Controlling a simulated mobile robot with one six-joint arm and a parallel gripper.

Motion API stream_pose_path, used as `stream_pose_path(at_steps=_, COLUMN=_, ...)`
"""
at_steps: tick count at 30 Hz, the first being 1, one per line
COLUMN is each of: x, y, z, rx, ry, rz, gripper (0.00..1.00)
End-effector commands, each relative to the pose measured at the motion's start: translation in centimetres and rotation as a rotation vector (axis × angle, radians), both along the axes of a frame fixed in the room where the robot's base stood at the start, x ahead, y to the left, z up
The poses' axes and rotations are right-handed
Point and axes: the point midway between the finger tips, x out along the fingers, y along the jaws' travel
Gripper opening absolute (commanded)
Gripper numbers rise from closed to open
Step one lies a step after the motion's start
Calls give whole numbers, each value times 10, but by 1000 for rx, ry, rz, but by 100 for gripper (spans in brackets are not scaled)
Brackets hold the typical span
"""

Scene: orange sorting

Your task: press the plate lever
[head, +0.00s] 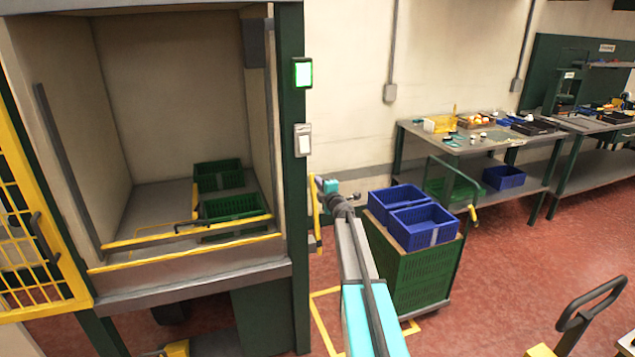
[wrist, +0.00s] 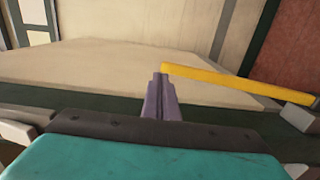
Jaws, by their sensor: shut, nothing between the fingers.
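The likely plate lever is a yellow bar (head: 316,215) at the right side of the dark green post, beside the lift-like bay. In the wrist view a yellow bar (wrist: 225,82) runs from the centre to the right. My gripper (wrist: 160,78) is shut and empty, its two fingers together. Its tips appear right by the bar's left end; I cannot tell whether they touch. In the head view my arm reaches up to the post, and the fingertips are too small to make out there.
The bay holds green crates (head: 235,212) behind a yellow-edged sill (head: 180,240). A green light (head: 302,72) glows on the post above a white switch (head: 302,140). A green cart (head: 410,270) carrying blue crates (head: 422,225) stands close right of my arm.

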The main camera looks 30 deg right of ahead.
Motion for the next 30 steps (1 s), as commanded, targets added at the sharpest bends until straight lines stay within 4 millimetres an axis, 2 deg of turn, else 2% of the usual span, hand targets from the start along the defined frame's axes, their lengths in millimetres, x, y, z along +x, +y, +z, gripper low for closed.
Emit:
stream_pose_path(at_steps=3, x=-14, y=3, z=0, rx=0, ry=1, rz=-1, gripper=0)
stream_pose_path(at_steps=21, x=-69, y=12, z=15, rx=-1, ry=1, rz=0, gripper=0)
stream_pose_path(at_steps=30, x=-87, y=14, z=20, rx=0, ry=2, rz=0, gripper=0)
